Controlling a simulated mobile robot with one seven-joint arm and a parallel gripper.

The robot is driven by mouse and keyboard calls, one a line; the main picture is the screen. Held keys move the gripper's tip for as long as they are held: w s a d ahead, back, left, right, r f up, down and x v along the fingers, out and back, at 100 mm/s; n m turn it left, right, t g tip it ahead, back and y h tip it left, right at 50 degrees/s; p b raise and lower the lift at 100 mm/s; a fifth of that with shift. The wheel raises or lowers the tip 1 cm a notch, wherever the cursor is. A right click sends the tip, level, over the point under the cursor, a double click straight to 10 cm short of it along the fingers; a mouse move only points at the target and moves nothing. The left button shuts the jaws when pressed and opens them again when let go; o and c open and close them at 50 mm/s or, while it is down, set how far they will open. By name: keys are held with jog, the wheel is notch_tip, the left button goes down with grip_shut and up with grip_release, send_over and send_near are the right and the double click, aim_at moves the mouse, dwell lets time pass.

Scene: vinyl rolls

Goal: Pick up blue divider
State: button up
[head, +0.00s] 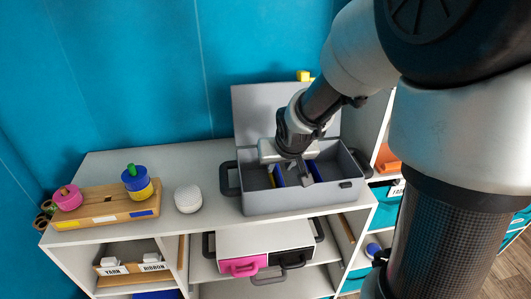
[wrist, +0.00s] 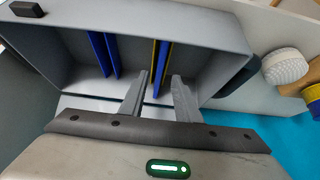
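Blue dividers stand upright in the open grey case (head: 300,201). In the wrist view, a pair of blue dividers (wrist: 104,55) stands to the left of my fingers. Another blue divider with yellow beside it (wrist: 162,62) stands in line with the gap between the fingers. In the head view, a blue divider (head: 278,176) shows left of my gripper. My gripper (wrist: 160,76) is open, its fingertips apart and reaching down into the case. It also shows in the head view (head: 298,172). I cannot tell whether either finger touches a divider.
The case's raised lid (head: 255,110) stands behind it. A white ball (head: 188,199) and a wooden block with colored rolls (head: 105,207) stand to the left on the white shelf top (head: 105,164).

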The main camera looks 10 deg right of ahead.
aim_at(278, 167)
jog(key=x, duration=0.4)
jog(key=shift+w+f+b, duration=0.15)
jog(key=shift+w+b, duration=0.15)
jog(key=shift+b, duration=0.05)
jog(key=shift+d, duration=0.1)
jog(key=shift+c, duration=0.2)
grip_shut()
